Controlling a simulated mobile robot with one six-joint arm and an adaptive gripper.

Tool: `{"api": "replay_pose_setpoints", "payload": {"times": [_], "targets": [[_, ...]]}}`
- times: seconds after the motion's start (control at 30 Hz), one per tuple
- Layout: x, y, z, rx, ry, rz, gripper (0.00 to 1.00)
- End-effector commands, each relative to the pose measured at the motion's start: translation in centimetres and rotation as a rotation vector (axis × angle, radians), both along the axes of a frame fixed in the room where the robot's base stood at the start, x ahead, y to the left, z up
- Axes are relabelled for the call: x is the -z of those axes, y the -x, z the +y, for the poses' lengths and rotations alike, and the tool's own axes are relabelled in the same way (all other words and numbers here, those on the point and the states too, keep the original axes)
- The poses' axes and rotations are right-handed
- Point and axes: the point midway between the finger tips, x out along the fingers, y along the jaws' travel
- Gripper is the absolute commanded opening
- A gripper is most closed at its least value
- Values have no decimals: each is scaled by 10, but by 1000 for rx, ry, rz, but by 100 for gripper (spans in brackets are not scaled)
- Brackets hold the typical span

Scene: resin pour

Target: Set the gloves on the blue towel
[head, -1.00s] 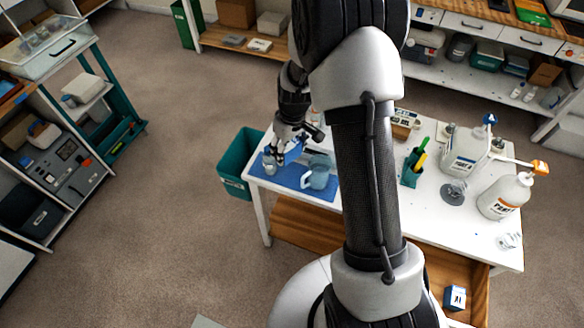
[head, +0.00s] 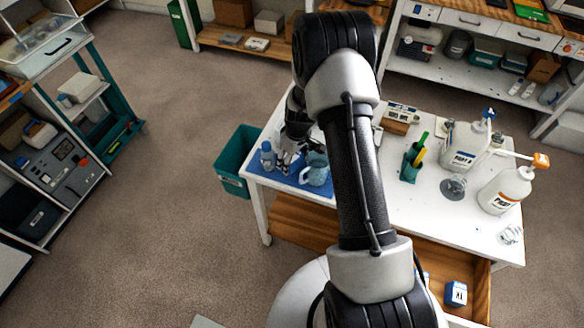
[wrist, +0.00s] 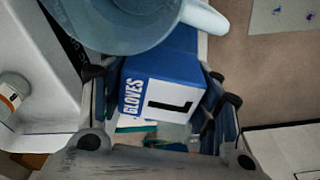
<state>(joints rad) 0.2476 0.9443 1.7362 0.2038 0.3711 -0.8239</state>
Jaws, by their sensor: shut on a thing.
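A blue and white box marked "GLOVES" and "L" (wrist: 160,92) is between the fingers of my gripper (wrist: 158,95) in the wrist view. My gripper is shut on it. In the head view my gripper (head: 286,162) points down over the blue towel (head: 265,172), between a small blue-capped bottle and a pale blue jug. The box is mostly hidden behind the gripper there. I cannot tell whether it touches the towel. The towel lies at the left end of the white table.
The bottle (head: 267,156) and jug (head: 315,168) stand on the towel, close to my gripper on either side. The jug also shows in the wrist view (wrist: 205,16). A green holder (head: 411,164) and white jugs occupy the table's right. A teal bin (head: 234,162) stands left.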

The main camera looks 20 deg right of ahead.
Motion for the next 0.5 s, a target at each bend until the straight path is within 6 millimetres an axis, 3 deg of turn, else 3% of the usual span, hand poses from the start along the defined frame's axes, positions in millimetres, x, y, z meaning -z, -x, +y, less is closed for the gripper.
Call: {"api": "replay_pose_setpoints", "payload": {"times": [0.3, 0.5], "targets": [[40, 1, 0, 1, 0, 2, 38], [43, 0, 0, 0, 0, 0, 38]]}}
